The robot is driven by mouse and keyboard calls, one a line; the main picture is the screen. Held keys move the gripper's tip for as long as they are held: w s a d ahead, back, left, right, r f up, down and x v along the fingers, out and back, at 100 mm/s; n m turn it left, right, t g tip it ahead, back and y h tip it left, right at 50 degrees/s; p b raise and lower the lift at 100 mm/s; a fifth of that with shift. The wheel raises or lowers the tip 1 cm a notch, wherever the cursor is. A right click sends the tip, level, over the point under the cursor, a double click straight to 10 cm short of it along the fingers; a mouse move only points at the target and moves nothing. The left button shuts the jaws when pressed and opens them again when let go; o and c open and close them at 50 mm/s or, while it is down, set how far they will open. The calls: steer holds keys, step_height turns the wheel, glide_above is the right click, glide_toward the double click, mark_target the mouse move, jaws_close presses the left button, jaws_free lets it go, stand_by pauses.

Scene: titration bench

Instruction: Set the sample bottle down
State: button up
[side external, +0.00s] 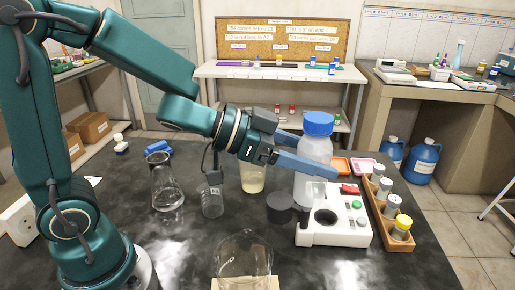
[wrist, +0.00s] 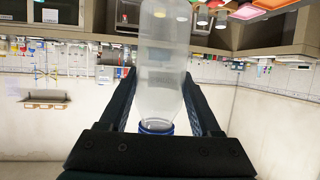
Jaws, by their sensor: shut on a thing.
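The sample bottle (side external: 314,155) is a translucent white bottle with a blue screw cap, upright in the side external view. My gripper (side external: 316,160) is shut on it, with one long finger across its near side and the other partly hidden behind it. In the wrist view the bottle (wrist: 163,70) looks upside down between the two dark fingers of my gripper (wrist: 160,78), its blue neck ring near the palm. The bottle's base is close to the bench behind the white instrument; I cannot tell whether it touches.
A white instrument (side external: 335,225) with a round dark well stands just in front of the bottle. A black cylinder (side external: 279,208) is left of it. A wooden rack (side external: 385,205) of vials is at right. A beaker (side external: 252,180) and flask (side external: 165,185) stand left. A glass vessel (side external: 243,257) is in front.

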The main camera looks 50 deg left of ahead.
steer(key=s+a+r+n+t+y, duration=0.1)
steer(key=s+a+n+y, duration=0.25)
steer(key=a, duration=0.25)
steer(key=s+a+r+n+t+y, duration=0.1)
steer(key=s+a+n+y, duration=0.1)
steer(key=a+n+y, duration=0.35)
step_height(320, 180, up, 5)
steer(key=w+a+n+y, duration=0.1)
steer(key=w+y, duration=0.1)
steer(key=y, duration=0.1)
steer(key=w+a+n+g+y, duration=0.2)
steer(key=a+n+g+y, duration=0.5)
steer(key=a+n, duration=0.3)
steer(key=s+a+f+n+g, duration=0.4)
steer(key=a+f+n+g, duration=0.25)
steer(key=a, duration=0.25)
steer(key=s+a+f+n+g, duration=0.3)
steer(key=a+f+n+g, duration=0.25)
steer(key=a+g, duration=0.2)
steer(key=shift+m+t+y, duration=0.3)
steer(key=shift+m+t, duration=0.2)
steer(key=shift+s+a+f, duration=0.1)
steer(key=shift+a+f, duration=0.05)
steer(key=shift+f, duration=1.65)
steer(key=shift+s+a+f, duration=0.1)
steer(key=shift+f, duration=1.65)
steer(key=shift+f, duration=0.65)
